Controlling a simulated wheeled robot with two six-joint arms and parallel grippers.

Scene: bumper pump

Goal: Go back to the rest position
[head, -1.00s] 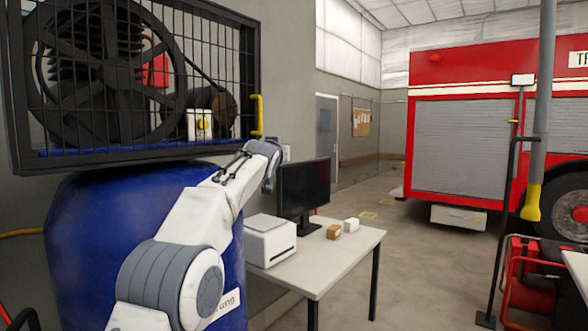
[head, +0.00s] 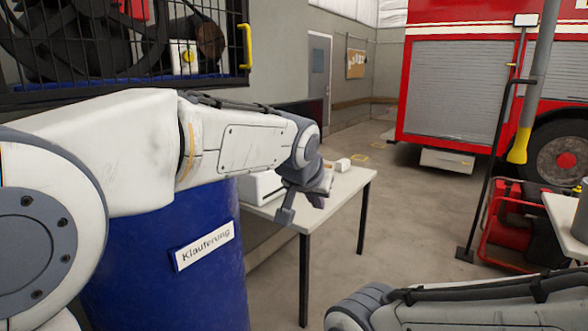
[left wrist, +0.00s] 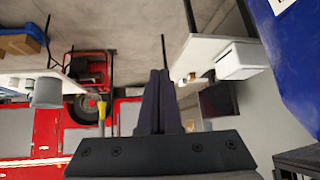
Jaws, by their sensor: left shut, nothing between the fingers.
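My left arm reaches across the head view from the left. My left gripper (head: 301,204) hangs at its end, in front of the table's near edge in the picture. In the left wrist view its two dark fingers (left wrist: 158,98) are together with nothing between them. The blue tank (head: 165,275) with a white label reading "Klauferung" stands behind and below my left arm. The caged pump (head: 130,35) sits above it, with a yellow handle (head: 247,46) at the cage's right edge. My right arm shows at the bottom right, but its gripper is out of view.
A red fire truck (head: 455,80) stands behind. A red machine (head: 515,225) and pole are at the right. Open floor lies between.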

